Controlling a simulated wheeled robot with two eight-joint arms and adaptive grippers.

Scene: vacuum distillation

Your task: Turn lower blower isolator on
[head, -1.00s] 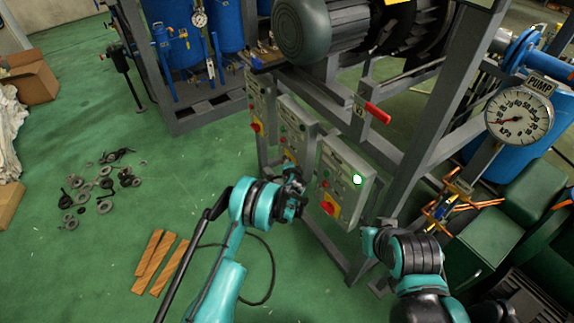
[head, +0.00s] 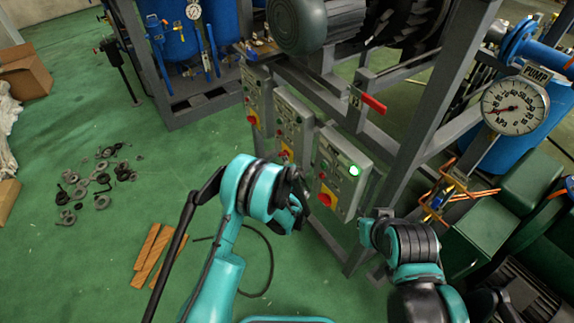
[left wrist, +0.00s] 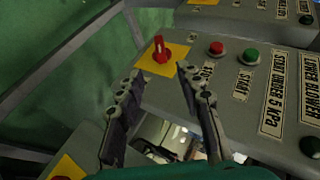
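Three grey control boxes hang on the frame in the head view. The lower blower panel (left wrist: 225,95), labelled "LOWER BLOWER", fills the left wrist view and seems to be the middle box (head: 291,122) in the head view. Its isolator, a red knob on a yellow plate (left wrist: 162,54), lies just beyond my left fingertips. My left gripper (left wrist: 162,78) is open and empty, its fingers on either side below the knob, apart from it. In the head view my left gripper (head: 298,203) is in front of the boxes. My right arm is at lower right; its fingers cannot be made out.
The nearest box (head: 342,174) has a lit green lamp and its own red-yellow isolator (head: 327,196). The farthest box (head: 257,100) stands behind. A red-handled valve (head: 373,103) and a pump gauge (head: 514,105) are to the right. Wooden strips (head: 157,255) lie on the open green floor.

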